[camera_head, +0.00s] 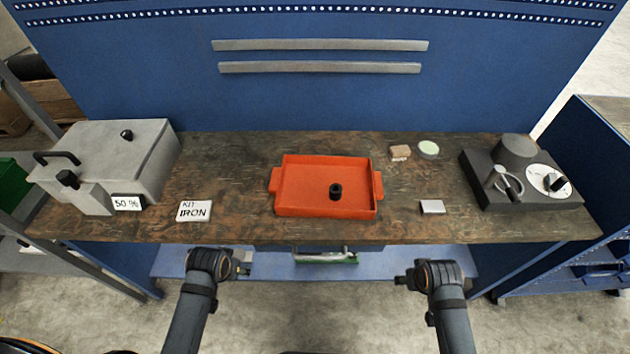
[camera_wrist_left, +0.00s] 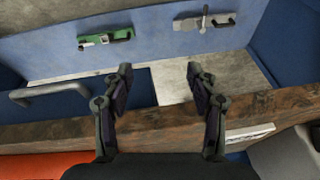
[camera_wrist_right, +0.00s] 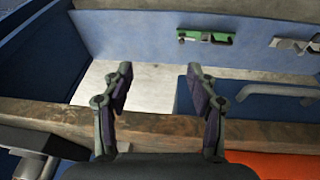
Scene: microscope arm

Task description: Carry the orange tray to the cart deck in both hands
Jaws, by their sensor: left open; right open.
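The orange tray (camera_head: 300,192) lies flat on the middle of the wooden bench top, with a handle on its left and right sides. A small black ring-like part (camera_head: 336,191) sits inside it. My left gripper (camera_head: 244,263) is open and empty in front of the bench edge, left of the tray. My right gripper (camera_head: 402,281) is open and empty in front of the bench edge, right of the tray. Part of the tray shows at the lower left of the left wrist view (camera_wrist_left: 50,165) and lower right of the right wrist view (camera_wrist_right: 270,165). The cart deck cannot be made out for certain.
A grey box machine (camera_head: 125,160) with a "50 %" label stands left on the bench (camera_head: 240,155). An "IRON" card (camera_head: 194,211) lies left of the tray. A tan block (camera_head: 400,152), pale disc (camera_head: 429,149), white block (camera_head: 432,207) and dark dial device (camera_head: 510,180) are right.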

